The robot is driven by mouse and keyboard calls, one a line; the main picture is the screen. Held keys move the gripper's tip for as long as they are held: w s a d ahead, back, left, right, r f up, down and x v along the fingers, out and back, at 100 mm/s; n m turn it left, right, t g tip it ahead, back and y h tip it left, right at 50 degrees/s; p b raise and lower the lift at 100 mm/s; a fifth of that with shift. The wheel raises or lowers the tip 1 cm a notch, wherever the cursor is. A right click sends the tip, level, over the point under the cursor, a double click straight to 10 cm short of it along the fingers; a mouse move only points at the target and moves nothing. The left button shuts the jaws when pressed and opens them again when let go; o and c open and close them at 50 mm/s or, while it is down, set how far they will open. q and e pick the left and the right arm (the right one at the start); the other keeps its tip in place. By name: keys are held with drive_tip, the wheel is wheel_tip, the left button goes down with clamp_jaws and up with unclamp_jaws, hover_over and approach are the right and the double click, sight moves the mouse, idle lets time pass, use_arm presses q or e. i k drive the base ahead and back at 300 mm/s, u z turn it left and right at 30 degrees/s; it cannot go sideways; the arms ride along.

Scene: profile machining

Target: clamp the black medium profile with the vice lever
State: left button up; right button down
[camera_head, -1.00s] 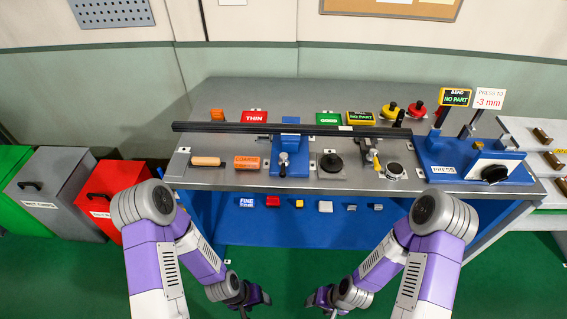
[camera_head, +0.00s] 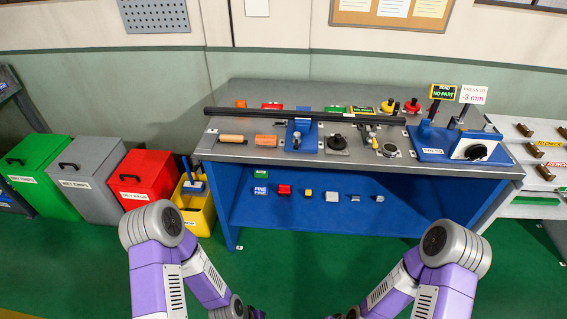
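The black profile (camera_head: 250,113) is a long dark bar lying left to right across the workbench. It passes over the blue vice (camera_head: 303,128) near the bench's middle. The vice's small lever (camera_head: 297,140) with a pale knob shows at its front; whether the jaws grip the profile is too small to tell. My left gripper (camera_head: 257,314) and my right gripper (camera_head: 333,317) are at the bottom edge, mostly cut off, well in front of and below the bench. Their fingers are hidden, and neither is near the profile or lever.
The grey bench top (camera_head: 240,152) also carries a blue press (camera_head: 440,145) at right and orange-handled tools (camera_head: 232,138) at left. Red (camera_head: 150,178), grey and green bins and a yellow bucket (camera_head: 197,210) stand left. Green floor before the bench is free.

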sight(296, 140)
drive_tip(key=u, duration=1)
drive_tip(key=i, duration=1.1)
drive_tip(key=z, duration=0.4)
